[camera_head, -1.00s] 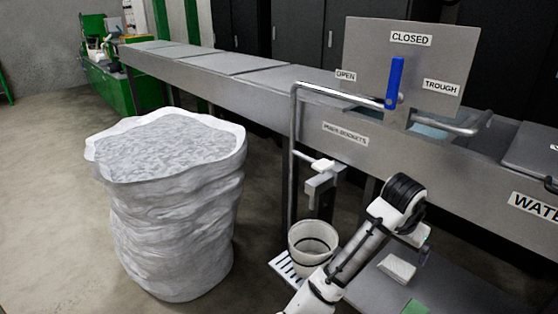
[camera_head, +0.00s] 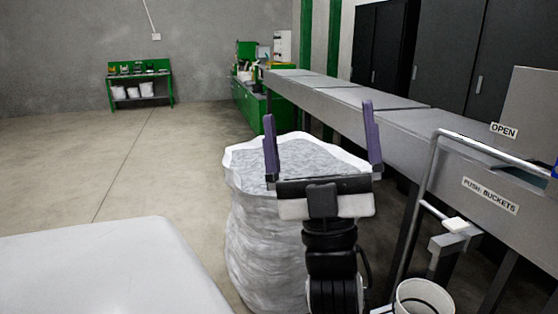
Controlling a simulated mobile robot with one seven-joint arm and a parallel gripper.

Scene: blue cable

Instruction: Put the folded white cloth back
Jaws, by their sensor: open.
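My gripper (camera_head: 319,112) is open, its two purple fingers spread wide and pointing up in the picture. Nothing shows between the fingers. It appears in front of the large white sack (camera_head: 262,215), which is filled with grey flaky material; I cannot tell the gap between them. No folded white cloth can be made out in the current view.
A long grey metal trough (camera_head: 395,115) runs along the right, with a metal rail and a white bucket (camera_head: 422,297) below. A green workbench (camera_head: 140,88) stands at the far wall. A smooth pale surface fills the lower left. Open floor (camera_head: 130,160) lies beyond it.

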